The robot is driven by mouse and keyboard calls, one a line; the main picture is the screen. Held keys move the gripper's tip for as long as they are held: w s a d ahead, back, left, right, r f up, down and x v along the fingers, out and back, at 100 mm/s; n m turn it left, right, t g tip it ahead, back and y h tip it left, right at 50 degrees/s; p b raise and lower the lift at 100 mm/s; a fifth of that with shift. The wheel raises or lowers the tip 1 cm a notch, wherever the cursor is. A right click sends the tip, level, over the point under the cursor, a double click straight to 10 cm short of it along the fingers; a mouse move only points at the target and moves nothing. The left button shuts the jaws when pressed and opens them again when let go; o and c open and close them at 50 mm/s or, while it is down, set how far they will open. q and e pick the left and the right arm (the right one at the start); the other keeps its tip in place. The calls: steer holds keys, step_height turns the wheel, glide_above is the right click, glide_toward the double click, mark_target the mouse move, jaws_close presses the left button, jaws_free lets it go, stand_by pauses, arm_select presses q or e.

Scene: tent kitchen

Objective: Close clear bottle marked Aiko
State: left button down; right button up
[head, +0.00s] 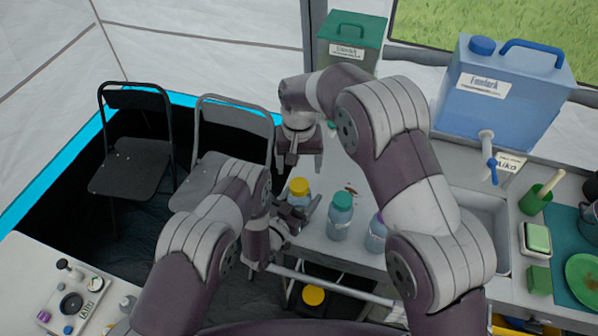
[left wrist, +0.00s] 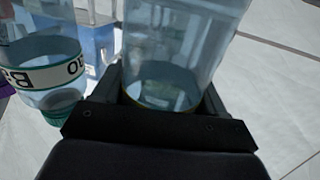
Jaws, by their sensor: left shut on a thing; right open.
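A clear bottle with a yellow cap (head: 299,187) stands near the left edge of the counter. The cap sits on its top; I cannot tell how tightly. My left gripper (head: 297,210) is shut around its body, which shows between the jaws in the left wrist view (left wrist: 170,50). No name is readable on this bottle. My right gripper (head: 300,166) is open just above the yellow cap, fingers pointing down. A card (head: 508,164) reading "Aiko" is by the blue water container.
A teal-capped bottle (head: 340,220) stands just right of the held one and shows a partly legible label in the left wrist view (left wrist: 45,75). A purple-capped bottle (head: 376,235) is beside my right arm. A sink (head: 490,225) and blue container (head: 505,95) are at right.

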steer(key=shift+r, duration=0.25)
arm_select(q)
jaws_free()
arm_select(e)
steer(key=shift+f, duration=0.1)
step_height(320, 180, down, 3)
steer(key=b, duration=0.2)
steer(key=shift+b, duration=0.4)
arm_select(q)
steer(key=v, duration=1.2)
steer(key=shift+s+a, duration=0.2)
steer(key=shift+s, duration=0.1)
steer(key=shift+f, duration=0.1)
